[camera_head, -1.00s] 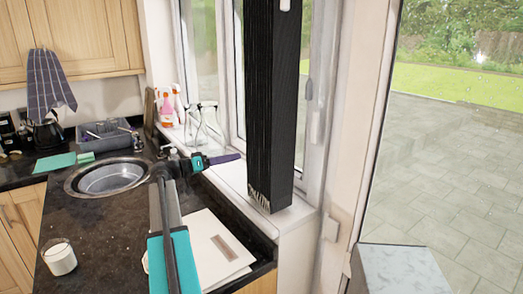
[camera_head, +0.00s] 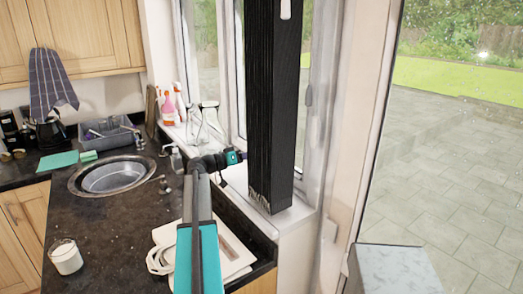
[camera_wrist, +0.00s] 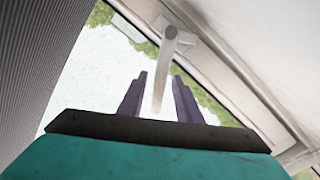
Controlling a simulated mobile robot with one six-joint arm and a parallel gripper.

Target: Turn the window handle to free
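In the wrist view the window handle (camera_wrist: 169,45) is a pale grey lever on the light window frame. Its round end is at the top, and its bar runs down in line with the gap between my fingers. My gripper (camera_wrist: 160,78) is open, with a dark purple finger on either side of that line. I cannot tell how deep the bar sits between them, and no contact is clear. In the head view my gripper (camera_head: 240,157) reaches the window side, its tips partly behind a dark hanging slatted bundle. I cannot make out the gripped-at handle there.
The dark slatted bundle (camera_head: 270,110) hangs before the window, close to my gripper. Spray bottles (camera_head: 170,104) and clear bottles stand on the sill.

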